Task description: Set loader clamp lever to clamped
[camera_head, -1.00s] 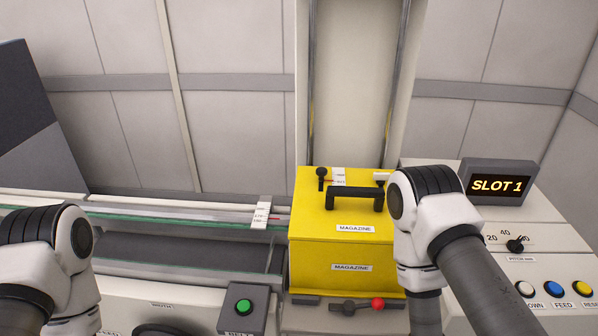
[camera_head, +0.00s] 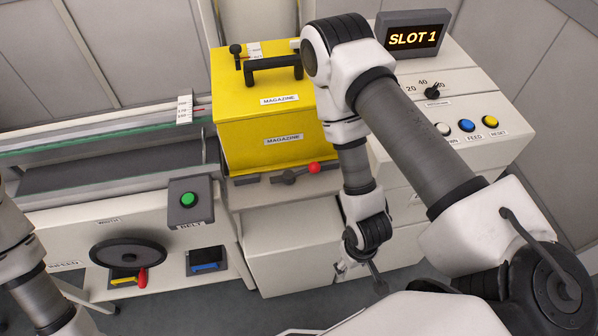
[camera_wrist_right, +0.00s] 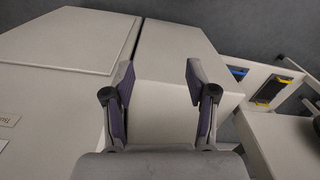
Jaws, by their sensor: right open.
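A dark lever with a red knob (camera_head: 314,168) sits on the grey ledge at the foot of the yellow magazine (camera_head: 235,140). Its knob end points right and slightly up in the head view. The small print beside it is too small to read. My right gripper (camera_head: 361,279) hangs low in front of the white cabinet, below and to the right of the lever. It also shows in the right wrist view (camera_wrist_right: 160,78), with fingers apart and nothing between them. The lever is not seen there. My left arm shows at the left edge, its gripper out of frame.
A black handwheel (camera_head: 128,252) and a green button box (camera_head: 188,201) are on the left trolley. A control panel with several buttons (camera_head: 466,126) and a SLOT 1 display (camera_head: 411,37) stands at right. The space in front of the lever looks clear.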

